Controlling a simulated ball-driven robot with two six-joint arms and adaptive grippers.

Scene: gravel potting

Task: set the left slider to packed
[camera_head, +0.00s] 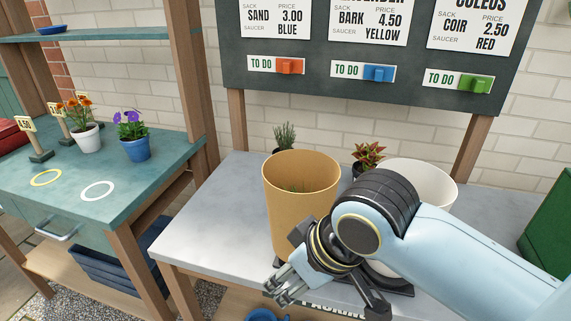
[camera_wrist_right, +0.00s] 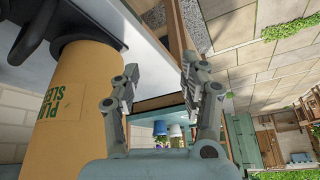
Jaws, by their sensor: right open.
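The left slider (camera_head: 290,66) is an orange knob at the right end of its white strip, under the left card on the dark board. The words TO DO show to the left of the knob. The blue slider (camera_head: 378,73) and green slider (camera_head: 476,84) sit the same way under the other cards. My right gripper (camera_head: 283,288) is low at the bench's front edge, well below the board, its fingers pointing left. In the right wrist view its two fingers (camera_wrist_right: 158,78) are apart with nothing between them. My left gripper is not in view.
A tall ochre sleeve (camera_head: 290,190) stands on the grey bench (camera_head: 205,225) beside my right gripper. A white container (camera_head: 425,172) is partly behind my right arm. Small plants stand behind them. A teal table (camera_head: 60,205) with potted flowers is at left.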

